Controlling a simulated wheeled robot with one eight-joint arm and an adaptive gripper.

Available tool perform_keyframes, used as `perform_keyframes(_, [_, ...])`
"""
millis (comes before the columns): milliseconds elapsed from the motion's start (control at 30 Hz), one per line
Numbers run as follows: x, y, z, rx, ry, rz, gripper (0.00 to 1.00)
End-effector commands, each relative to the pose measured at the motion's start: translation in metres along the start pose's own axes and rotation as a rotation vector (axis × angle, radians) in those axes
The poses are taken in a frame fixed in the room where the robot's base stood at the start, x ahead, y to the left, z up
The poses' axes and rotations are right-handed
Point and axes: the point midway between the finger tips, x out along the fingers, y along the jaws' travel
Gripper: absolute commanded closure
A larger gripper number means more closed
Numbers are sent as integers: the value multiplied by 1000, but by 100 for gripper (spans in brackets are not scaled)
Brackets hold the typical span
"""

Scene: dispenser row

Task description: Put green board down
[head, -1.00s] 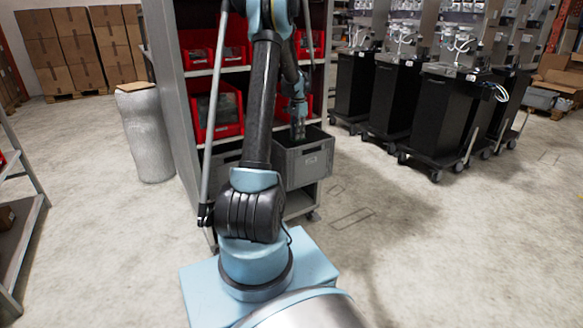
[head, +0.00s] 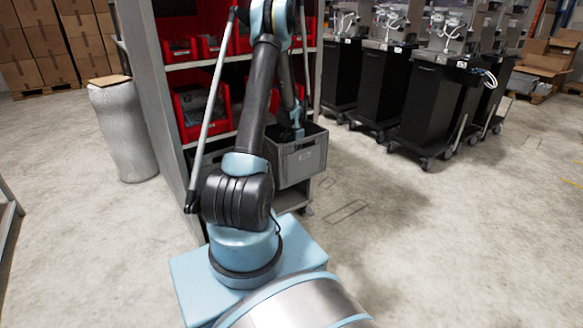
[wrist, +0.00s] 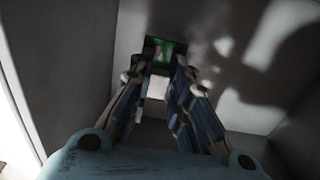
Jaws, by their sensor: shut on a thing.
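The green board (wrist: 166,52) shows in the wrist view at the tips of my gripper (wrist: 160,72). My gripper is shut on it, and its two fingers partly cover it. Grey walls surround the board in the wrist view. In the head view, my gripper end reaches down into a grey bin (head: 303,160) on the shelf unit, and the fingers and board are hidden behind its wall. I cannot tell whether the board touches the bin floor.
Red bins (head: 190,112) with contents fill the shelves behind my arm. Black wheeled dispenser carts (head: 432,105) stand at the right. A wrapped roll (head: 124,130) stands at the left, with stacked cardboard boxes (head: 45,50) behind. The floor at the right front is clear.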

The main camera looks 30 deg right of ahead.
Motion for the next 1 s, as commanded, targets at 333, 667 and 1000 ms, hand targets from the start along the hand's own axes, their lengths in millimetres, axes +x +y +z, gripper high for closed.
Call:
perform_keyframes(333, [25, 5, -6, 10, 0, 0, 100])
perform_keyframes(667, [59, 5, -7, 10, 0, 0, 100])
perform_keyframes(1000, [62, 5, -6, 9, 0, 0, 100])
